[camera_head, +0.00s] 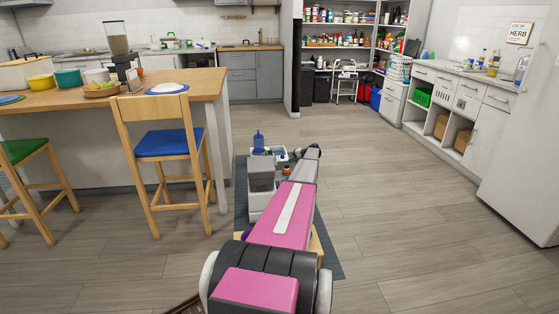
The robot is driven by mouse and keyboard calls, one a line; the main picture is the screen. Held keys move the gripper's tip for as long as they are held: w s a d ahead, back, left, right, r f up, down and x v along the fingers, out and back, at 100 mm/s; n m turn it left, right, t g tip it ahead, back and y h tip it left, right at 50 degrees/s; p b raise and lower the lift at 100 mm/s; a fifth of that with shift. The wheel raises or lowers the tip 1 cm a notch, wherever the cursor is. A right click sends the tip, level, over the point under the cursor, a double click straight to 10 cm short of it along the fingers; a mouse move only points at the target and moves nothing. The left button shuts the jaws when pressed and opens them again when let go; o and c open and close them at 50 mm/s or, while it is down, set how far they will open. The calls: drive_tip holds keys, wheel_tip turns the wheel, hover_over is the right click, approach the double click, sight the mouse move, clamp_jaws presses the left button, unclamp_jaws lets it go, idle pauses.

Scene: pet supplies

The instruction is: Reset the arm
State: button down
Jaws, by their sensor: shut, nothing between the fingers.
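My arm (282,212), with pink and black links, reaches forward from the bottom of the view over a dark mat. Its far visible part is a grey link (311,153). My gripper does not show; the arm's own links hide that area. Just left of the arm stands a white and grey boxy object (261,178), with a blue bottle (258,142) behind it. I cannot tell whether the arm touches any of these.
The dark mat (333,262) lies on the wooden floor under the arm. A wooden chair with a blue seat (168,143) stands at the left by a counter table (205,83). White cabinets (487,118) line the right. The floor right of the arm is clear.

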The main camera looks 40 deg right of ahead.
drive_tip(key=s+a+r+n+g, duration=0.1)
drive_tip(key=s+a+n+g, duration=0.1)
drive_tip(key=a, duration=1.5)
drive_tip(key=s+a+r+n+g, duration=0.1)
drive_tip(key=s+a+n+g, duration=0.1)
drive_tip(key=a, duration=1.5)
drive_tip(key=s+a+r+n+g, duration=0.1)
drive_tip(key=s+a+r+g, duration=0.15)
drive_tip(key=a, duration=1.55)
drive_tip(key=s+a+r+n+g+h, duration=0.1)
drive_tip(key=s+a+r+n+h, duration=0.1)
drive_tip(key=s+a, duration=1.2)
drive_tip(key=s+a+r+n+g+h, duration=0.2)
drive_tip(key=s+a+r+n+h, duration=0.1)
drive_tip(key=s+a, duration=1.1)
drive_tip(key=a+r+n, duration=0.1)
drive_tip(key=a, duration=0.2)
drive_tip(key=shift+s+r+h, duration=0.3)
drive_tip(key=shift+s+r, duration=0.05)
drive_tip(key=shift+s, duration=0.05)
drive_tip(key=shift+d, duration=0.15)
